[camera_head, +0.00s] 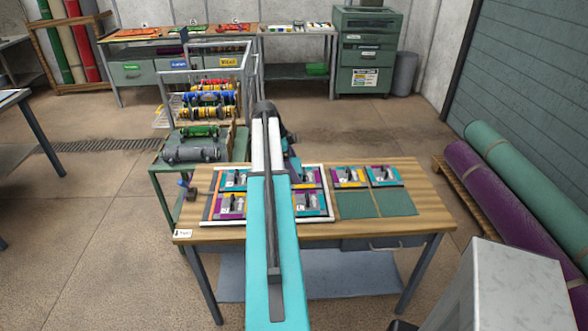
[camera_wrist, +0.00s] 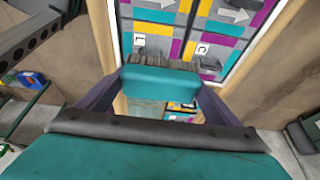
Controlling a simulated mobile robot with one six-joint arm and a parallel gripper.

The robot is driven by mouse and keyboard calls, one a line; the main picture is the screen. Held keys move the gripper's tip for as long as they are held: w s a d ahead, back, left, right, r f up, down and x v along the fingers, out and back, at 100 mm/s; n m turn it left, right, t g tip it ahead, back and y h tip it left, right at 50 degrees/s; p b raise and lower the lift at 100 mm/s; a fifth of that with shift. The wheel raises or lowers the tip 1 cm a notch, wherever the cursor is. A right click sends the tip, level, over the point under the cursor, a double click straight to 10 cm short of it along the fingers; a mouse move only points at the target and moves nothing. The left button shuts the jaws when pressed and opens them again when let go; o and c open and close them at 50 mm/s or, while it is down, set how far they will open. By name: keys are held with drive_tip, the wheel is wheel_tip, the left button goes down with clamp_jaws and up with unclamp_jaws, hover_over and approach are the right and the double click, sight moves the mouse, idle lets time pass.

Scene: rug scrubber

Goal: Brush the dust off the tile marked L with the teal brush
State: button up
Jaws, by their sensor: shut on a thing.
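My gripper (camera_wrist: 150,92) is shut on the teal brush (camera_wrist: 158,80), whose teal block sits between the dark fingers in the wrist view. Its brown bristles (camera_wrist: 160,62) point toward the tiles. The tile marked L (camera_wrist: 140,28) lies just beyond the bristles, in teal, yellow, purple and grey. Grey patches on it may be dust; I cannot tell surely. The bristles overlap its near edge in the picture, but contact cannot be judged. In the head view my arm hides the gripper and brush, and the tile letters are too small to read.
A tile marked C (camera_wrist: 205,48) lies right of L. The tiles sit in a white frame (camera_head: 281,222) on the wooden workbench (camera_head: 415,218). Two more tiles (camera_head: 350,177) and green squares (camera_head: 357,205) lie to the right. A rack of rollers (camera_head: 205,110) stands behind left.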

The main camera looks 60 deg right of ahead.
drive_tip(key=shift+r+p, duration=0.35)
drive_tip(key=shift+r, duration=0.7)
drive_tip(key=shift+w, duration=0.1)
drive_tip(key=w+a+r+n+t+h+b, duration=0.1)
drive_tip(key=w+a+r+n+t+b, duration=0.15)
drive_tip(key=w+a+n, duration=0.9)
drive_tip(key=w+a+r+n+t+h+b, duration=0.1)
drive_tip(key=w+a+r+n+t, duration=0.2)
drive_tip(key=w+a, duration=1.55)
drive_tip(key=w+a+r+n+t+y, duration=0.1)
drive_tip(key=a+n, duration=0.4)
drive_tip(key=a, duration=0.7)
drive_tip(key=w+a+r+n+t+y+b, duration=0.1)
drive_tip(key=w+a+n, duration=0.2)
drive_tip(key=a, duration=1)
drive_tip(key=w+a+n+t+y+b, duration=0.1)
drive_tip(key=a+n+y, duration=0.1)
drive_tip(key=a+n, duration=0.6)
drive_tip(key=a, duration=0.5)
drive_tip(key=shift+w+r, duration=0.4)
drive_tip(key=shift+d, duration=0.15)
